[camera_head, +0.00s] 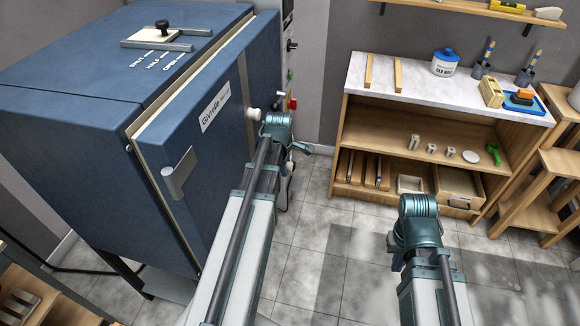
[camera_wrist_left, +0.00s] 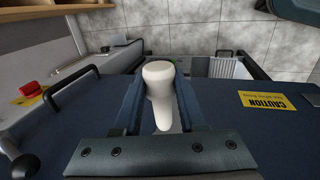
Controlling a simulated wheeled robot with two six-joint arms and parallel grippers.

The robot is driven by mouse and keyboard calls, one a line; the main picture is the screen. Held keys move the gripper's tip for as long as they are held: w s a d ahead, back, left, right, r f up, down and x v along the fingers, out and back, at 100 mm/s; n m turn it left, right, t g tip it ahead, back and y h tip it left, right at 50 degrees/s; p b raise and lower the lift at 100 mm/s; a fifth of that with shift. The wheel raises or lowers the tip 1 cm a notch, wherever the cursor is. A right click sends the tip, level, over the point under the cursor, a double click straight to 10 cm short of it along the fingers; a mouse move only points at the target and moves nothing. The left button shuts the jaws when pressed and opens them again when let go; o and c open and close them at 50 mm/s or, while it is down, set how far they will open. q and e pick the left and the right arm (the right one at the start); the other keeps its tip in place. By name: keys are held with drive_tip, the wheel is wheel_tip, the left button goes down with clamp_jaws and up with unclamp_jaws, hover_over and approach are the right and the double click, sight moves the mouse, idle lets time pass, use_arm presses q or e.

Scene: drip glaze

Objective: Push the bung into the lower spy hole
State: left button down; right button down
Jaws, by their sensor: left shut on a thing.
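My left gripper (camera_wrist_left: 160,78) is shut on a white bung (camera_wrist_left: 159,98), which shows between the two fingers in the left wrist view. The bung has a wide rounded head and a narrower body. In the head view my left wrist is in front of the blue kiln (camera_head: 185,130) door, and the held bung cannot be made out clearly. A white knob (camera_head: 253,114) shows at the door face beside that wrist. The lower spy hole cannot be made out. My right gripper (camera_head: 398,262) is low over the floor, its fingers too unclear to judge.
A red button (camera_head: 292,103) is on the control side of the kiln. A wooden shelf unit (camera_head: 372,140) with small pale pieces stands at the right. The floor between is clear.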

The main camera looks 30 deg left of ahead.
use_arm(q)
drive_tip(key=shift+s+a, duration=0.15)
drive_tip(key=shift+a, duration=0.55)
drive_tip(key=shift+s+a, duration=0.15)
drive_tip(key=shift+a, duration=0.5)
drive_tip(key=c, duration=1.2)
unclamp_jaws()
clamp_jaws()
drive_tip(key=shift+s+a, duration=0.25)
drive_tip(key=shift+a, duration=0.85)
drive_tip(key=shift+s+a, duration=0.25)
drive_tip(key=shift+a, duration=0.8)
idle(0.3)
drive_tip(key=shift+d, duration=0.2)
drive_tip(key=shift+w+d, duration=0.2)
drive_tip(key=shift+d, duration=0.6)
drive_tip(key=shift+w+d, duration=0.2)
drive_tip(key=shift+d, duration=0.55)
drive_tip(key=shift+d, duration=0.15)
idle(0.3)
